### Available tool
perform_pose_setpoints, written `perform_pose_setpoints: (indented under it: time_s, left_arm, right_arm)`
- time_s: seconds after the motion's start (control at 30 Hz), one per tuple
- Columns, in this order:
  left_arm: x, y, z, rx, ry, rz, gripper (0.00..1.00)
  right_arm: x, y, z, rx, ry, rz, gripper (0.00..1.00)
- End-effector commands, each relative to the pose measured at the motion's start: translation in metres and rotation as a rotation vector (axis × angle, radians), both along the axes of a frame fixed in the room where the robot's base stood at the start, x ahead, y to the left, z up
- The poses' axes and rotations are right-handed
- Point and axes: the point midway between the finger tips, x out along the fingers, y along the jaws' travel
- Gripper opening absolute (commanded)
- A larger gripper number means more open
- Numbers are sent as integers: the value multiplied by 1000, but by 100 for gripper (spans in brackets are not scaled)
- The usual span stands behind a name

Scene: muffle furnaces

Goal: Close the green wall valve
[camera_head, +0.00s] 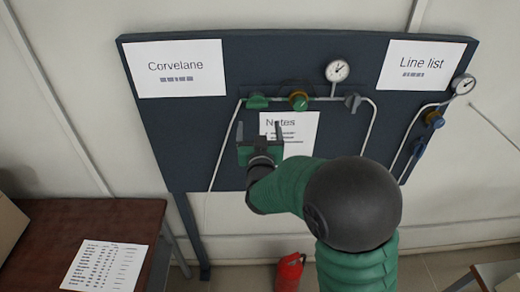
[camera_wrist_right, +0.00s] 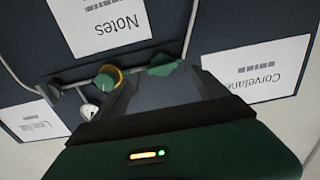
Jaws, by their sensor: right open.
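A green valve handle (camera_head: 257,101) sits at the left end of the pipe on the dark wall panel; it also shows in the right wrist view (camera_wrist_right: 165,66). To its right is a round green knob on a yellow body (camera_head: 298,101), seen in the wrist view too (camera_wrist_right: 108,78). My right gripper (camera_head: 259,129) is open and empty, in front of the panel and just below the green handle in the head view. Its fingers point up toward the handle with a visible gap. Whether the handle stands open or closed is hard to tell. My left gripper is out of view.
A gauge (camera_head: 337,71) and a grey handle (camera_head: 352,102) lie farther right on the pipe. A notes sheet (camera_head: 298,130) hangs behind my gripper. A brown table (camera_head: 60,220) and red extinguisher (camera_head: 289,272) stand below.

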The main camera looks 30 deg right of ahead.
Motion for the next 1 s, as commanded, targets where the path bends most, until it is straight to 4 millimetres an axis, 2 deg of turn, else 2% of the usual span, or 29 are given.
perform_pose_setpoints:
  time_s: [1.0]
  left_arm:
    - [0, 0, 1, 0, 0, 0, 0]
  right_arm:
    - [-71, 44, 1, -1, 0, 0, 84]
